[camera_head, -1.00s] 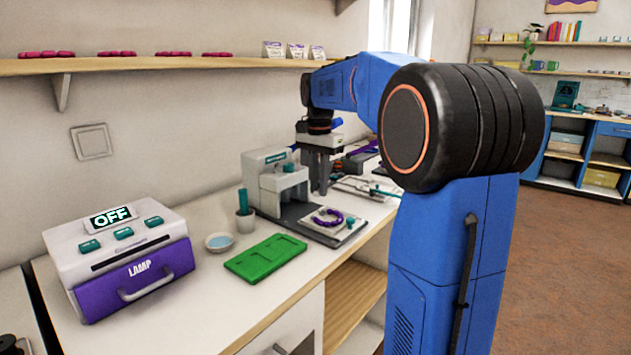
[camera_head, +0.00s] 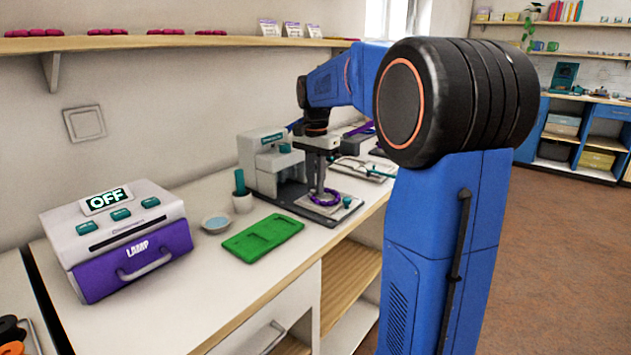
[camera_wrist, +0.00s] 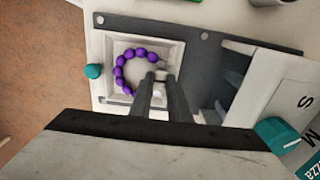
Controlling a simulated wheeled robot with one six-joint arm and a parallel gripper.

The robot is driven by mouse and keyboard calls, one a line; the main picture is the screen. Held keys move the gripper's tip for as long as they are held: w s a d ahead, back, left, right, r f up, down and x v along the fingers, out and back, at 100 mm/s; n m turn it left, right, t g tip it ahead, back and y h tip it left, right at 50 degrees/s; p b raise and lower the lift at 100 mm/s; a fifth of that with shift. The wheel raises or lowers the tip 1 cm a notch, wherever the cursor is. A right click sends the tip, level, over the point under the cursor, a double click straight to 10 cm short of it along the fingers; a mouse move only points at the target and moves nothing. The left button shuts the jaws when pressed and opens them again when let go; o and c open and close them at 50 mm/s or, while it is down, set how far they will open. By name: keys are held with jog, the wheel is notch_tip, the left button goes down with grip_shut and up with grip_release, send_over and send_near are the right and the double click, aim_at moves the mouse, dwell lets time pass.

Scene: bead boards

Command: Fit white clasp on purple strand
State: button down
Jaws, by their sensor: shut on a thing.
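The purple strand (camera_head: 325,199) is a curved row of round beads. It lies in a white square tray (camera_head: 345,206) on the dark base of a white machine. In the wrist view the strand (camera_wrist: 119,70) forms an open arc, its open side toward my fingers. My gripper (camera_head: 319,186) points down over the tray, and its fingertips (camera_wrist: 161,80) are at the strand's open side. A small pale piece (camera_wrist: 160,75), apparently the white clasp, shows between the fingertips. My gripper is shut on it. I cannot tell whether it touches the end beads.
The white and teal machine (camera_head: 262,160) stands close beside my gripper. A green tray (camera_head: 262,238), a small bowl (camera_head: 215,223), a cup (camera_head: 242,203) and a purple lamp box (camera_head: 120,240) stand to the left. A teal knob (camera_wrist: 93,71) sits at the white tray's edge.

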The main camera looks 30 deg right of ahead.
dwell(0.3)
jog(key=c, duration=1.3)
grip_release()
jog(key=shift+o, duration=0.2)
jog(key=shift+r, duration=0.1)
jog(key=shift+r, duration=3.45)
